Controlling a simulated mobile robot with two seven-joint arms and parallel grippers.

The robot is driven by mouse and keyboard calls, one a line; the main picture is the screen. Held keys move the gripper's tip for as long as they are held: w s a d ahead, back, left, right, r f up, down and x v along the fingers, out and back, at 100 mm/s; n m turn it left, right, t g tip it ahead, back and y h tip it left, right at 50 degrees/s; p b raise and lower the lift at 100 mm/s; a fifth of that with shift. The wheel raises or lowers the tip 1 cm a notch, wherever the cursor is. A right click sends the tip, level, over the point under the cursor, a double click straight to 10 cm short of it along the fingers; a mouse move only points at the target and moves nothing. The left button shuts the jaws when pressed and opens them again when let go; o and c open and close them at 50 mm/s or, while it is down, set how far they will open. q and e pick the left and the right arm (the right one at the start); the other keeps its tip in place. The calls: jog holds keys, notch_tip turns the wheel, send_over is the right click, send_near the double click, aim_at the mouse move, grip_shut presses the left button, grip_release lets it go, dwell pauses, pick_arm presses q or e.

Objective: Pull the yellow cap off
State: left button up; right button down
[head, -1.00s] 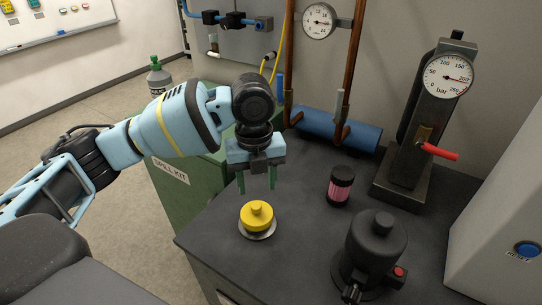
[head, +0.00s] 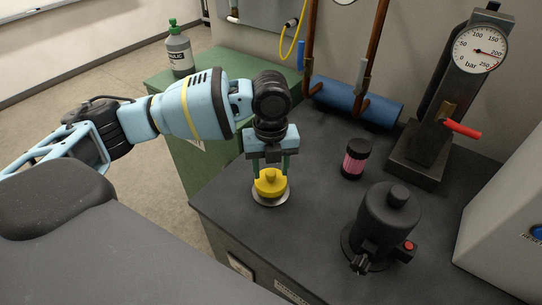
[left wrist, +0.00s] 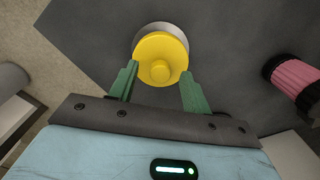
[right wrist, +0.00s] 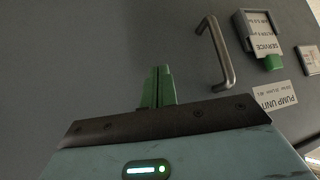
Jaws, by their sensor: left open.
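The yellow cap (head: 270,186) is a round disc with a small knob on top, sitting on a silver round base (head: 270,202) near the bench's front left edge. My left gripper (head: 271,173) is open and points down over the cap, one green finger on either side of it. In the left wrist view the cap (left wrist: 160,60) shows between and just beyond the fingertips, not gripped. My right gripper (right wrist: 158,80) shows only in the right wrist view, its fingers together with nothing between them, in front of a grey panel.
A pink and black jar (head: 355,159) and a black pot-like device (head: 385,222) stand right of the cap. A pressure gauge stand (head: 440,120) and blue cylinder (head: 355,102) are behind. A metal handle (right wrist: 220,52) is on the panel by my right gripper.

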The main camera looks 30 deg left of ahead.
pick_arm(q)
jog(key=shift+f, duration=0.25)
jog(key=c, duration=1)
